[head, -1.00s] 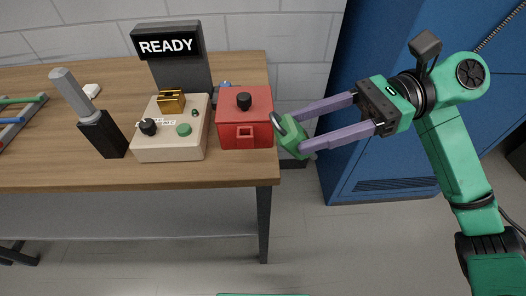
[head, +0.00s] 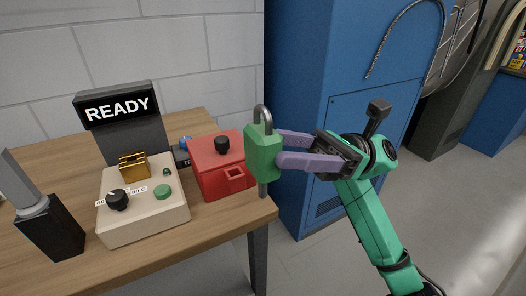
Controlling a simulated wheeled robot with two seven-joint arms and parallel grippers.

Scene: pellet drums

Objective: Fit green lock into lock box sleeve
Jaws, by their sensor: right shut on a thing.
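The green lock (head: 262,152) is a green padlock with a dark grey shackle on top. My right gripper (head: 282,150) is shut on it from the right and holds it roughly upright, in front of the table's right edge in the picture. A short grey piece shows just below the lock. The red lock box (head: 222,168) stands on the table just left of the lock, with a black knob on top. Its sleeve (head: 235,176) is a small red square opening on the front face. The lock appears apart from the sleeve. My left gripper is not in view.
A beige control box (head: 143,208) with a brass padlock (head: 133,165), black knob and green button stands left of the red box. A READY sign (head: 117,107) rises behind it. A black holder (head: 52,230) stands at far left. A blue cabinet (head: 340,90) stands at right.

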